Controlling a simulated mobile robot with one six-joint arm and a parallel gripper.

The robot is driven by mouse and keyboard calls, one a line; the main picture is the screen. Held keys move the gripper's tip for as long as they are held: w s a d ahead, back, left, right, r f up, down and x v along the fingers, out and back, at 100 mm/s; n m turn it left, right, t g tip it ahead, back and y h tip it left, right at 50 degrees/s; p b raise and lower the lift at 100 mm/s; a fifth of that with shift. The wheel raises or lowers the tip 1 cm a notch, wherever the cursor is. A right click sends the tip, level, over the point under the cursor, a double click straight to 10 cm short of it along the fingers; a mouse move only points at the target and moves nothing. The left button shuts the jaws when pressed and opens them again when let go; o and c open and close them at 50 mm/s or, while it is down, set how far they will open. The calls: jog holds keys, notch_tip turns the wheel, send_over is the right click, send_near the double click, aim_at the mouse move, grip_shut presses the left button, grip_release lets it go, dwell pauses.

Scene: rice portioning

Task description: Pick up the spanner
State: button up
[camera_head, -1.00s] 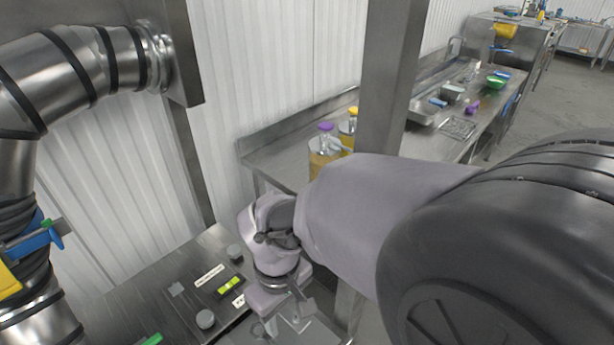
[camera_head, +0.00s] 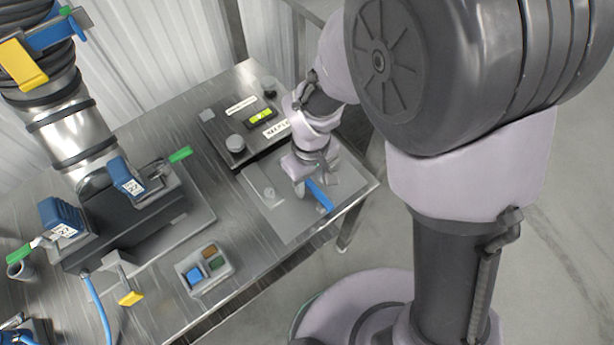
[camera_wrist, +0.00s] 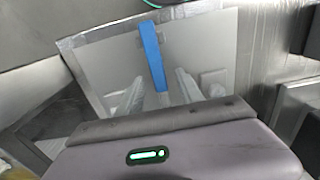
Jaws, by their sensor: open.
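A long blue bar (camera_head: 320,196), which looks like the spanner's handle, lies on a grey mat (camera_head: 267,192) at the right part of the steel table. In the wrist view the blue bar (camera_wrist: 153,55) runs from the far edge of the mat toward me, and its near end lies between my two fingers. My gripper (camera_head: 306,184) points down over the mat, right at the bar. It is open, with one finger on each side of the bar in the wrist view (camera_wrist: 160,92). The spanner's head is hidden or too small to make out.
A dark panel with a level (camera_head: 260,116) and a round knob (camera_head: 235,145) sits behind the mat. A grey tray with coloured blocks (camera_head: 204,270) stands to the left. Steel pipework with blue-tagged valves (camera_head: 128,178) fills the left.

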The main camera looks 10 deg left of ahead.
jog(key=shift+r, duration=0.1)
grip_shut()
